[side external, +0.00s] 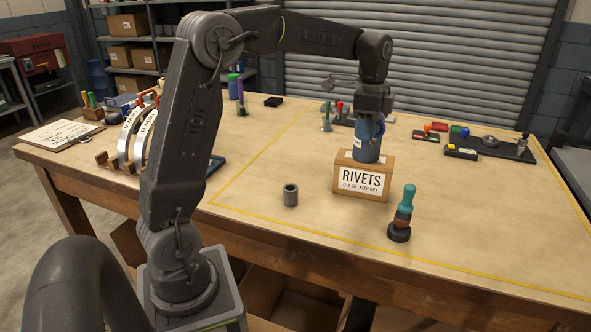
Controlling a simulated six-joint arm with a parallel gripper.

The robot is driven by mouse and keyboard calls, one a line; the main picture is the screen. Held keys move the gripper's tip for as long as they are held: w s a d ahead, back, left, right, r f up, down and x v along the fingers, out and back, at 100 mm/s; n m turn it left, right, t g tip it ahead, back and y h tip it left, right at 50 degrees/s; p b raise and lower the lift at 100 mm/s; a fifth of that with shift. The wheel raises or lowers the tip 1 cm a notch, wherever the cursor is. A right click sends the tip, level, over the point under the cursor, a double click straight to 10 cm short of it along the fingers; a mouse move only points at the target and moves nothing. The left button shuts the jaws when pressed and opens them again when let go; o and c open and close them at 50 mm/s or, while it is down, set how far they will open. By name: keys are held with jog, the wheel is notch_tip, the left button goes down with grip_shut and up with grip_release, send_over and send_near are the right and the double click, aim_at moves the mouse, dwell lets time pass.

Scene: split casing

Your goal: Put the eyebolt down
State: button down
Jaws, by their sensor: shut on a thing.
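My gripper (374,117) points down above the cardboard box marked RIVETS (362,182). It is shut on the upper end of a blue, rounded part (367,148). This part is upright at the top of the box. I cannot tell whether it rests on the box or hangs just clear of it. The jaws and wrist hide its upper end. No eyebolt shape can be made out clearly, so I cannot tell if this blue part is the eyebolt.
A grey hollow cylinder (290,195) stands left of the box. A teal-topped tool (403,213) stands on its right. A black tray (490,146) with parts lies at the back right. Curved pieces (137,137) stand in a rack at left. The front right tabletop is clear.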

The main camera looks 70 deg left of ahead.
jog(key=s+a+f, duration=0.3)
jog(key=a+f, duration=0.1)
jog(key=a, duration=0.4)
jog(key=s+a+f+m, duration=0.1)
jog(key=s+a+f, duration=0.2)
jog(key=a, duration=0.6)
jog(key=s+a+f+m, duration=0.1)
jog(key=s+a+f, duration=0.1)
jog(key=a+f, duration=0.4)
jog(key=shift+s+a, duration=0.2)
jog(key=shift+a, duration=0.4)
jog(key=shift+s+a, duration=0.2)
jog(key=shift+a, duration=0.4)
jog(key=shift+f, duration=2.45)
jog(key=shift+f, duration=0.2)
jog(key=c, duration=1.1)
grip_release()
jog(key=shift+o, duration=0.2)
